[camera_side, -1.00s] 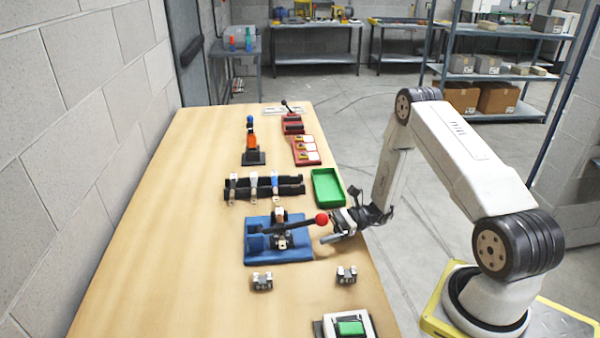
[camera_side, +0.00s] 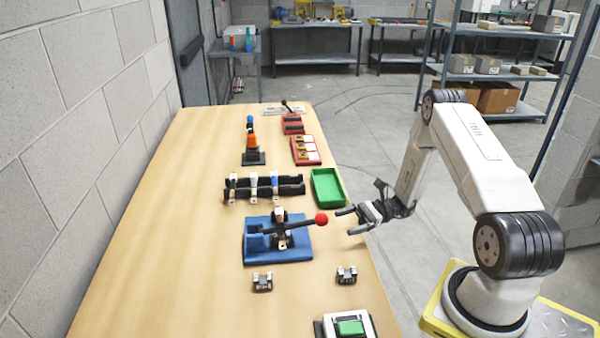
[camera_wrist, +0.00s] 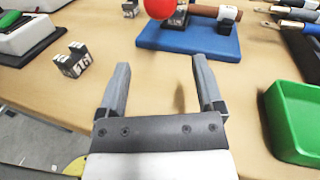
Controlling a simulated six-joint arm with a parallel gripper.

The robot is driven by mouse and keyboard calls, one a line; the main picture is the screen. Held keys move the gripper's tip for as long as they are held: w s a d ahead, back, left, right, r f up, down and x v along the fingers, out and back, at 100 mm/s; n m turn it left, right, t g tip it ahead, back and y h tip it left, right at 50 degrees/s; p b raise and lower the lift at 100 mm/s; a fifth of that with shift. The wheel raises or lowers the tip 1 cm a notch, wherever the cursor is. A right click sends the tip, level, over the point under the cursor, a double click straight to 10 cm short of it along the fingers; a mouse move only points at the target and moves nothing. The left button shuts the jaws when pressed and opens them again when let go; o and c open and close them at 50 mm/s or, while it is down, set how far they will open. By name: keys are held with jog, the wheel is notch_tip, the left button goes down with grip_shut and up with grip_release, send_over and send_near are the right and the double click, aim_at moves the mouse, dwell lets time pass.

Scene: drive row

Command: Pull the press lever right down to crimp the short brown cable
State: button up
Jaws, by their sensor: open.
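The press is a blue base (camera_side: 300,250) with a black mechanism, at the front middle of the table in the side view. Its black lever (camera_side: 300,225) lies close to level, and its red ball knob (camera_side: 321,219) points toward my arm. My gripper (camera_side: 350,221) is open and empty, just right of the knob and apart from it. In the wrist view, the open fingers (camera_wrist: 160,75) have bare table between them, with the red knob (camera_wrist: 159,7) beyond, cut by the top edge. A brown cylinder (camera_wrist: 203,10), apparently the short brown cable, shows at the press; its seating is unclear.
A green tray (camera_side: 327,187) stands behind the press on the right. A black rack (camera_side: 292,187) holds several cable pieces. Two small metal blocks (camera_side: 262,281) (camera_side: 346,275) sit in front of the press. A green button box (camera_side: 350,327) is at the near edge. The table's left side is clear.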

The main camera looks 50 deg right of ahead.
jog(key=shift+r, duration=0.2)
jog(key=c, duration=0.9)
jog(key=shift+r, duration=0.3)
grip_shut()
notch_tip(320, 180, up, 25)
jog(key=w+a+m+g+h, duration=0.45)
jog(key=g+h, duration=0.45)
jog(key=h, duration=0.5)
jog(key=f, duration=0.4)
jog(key=shift+w+d+f, duration=0.2)
jog(key=shift+d+f, duration=0.05)
jog(key=shift+f, duration=0.1)
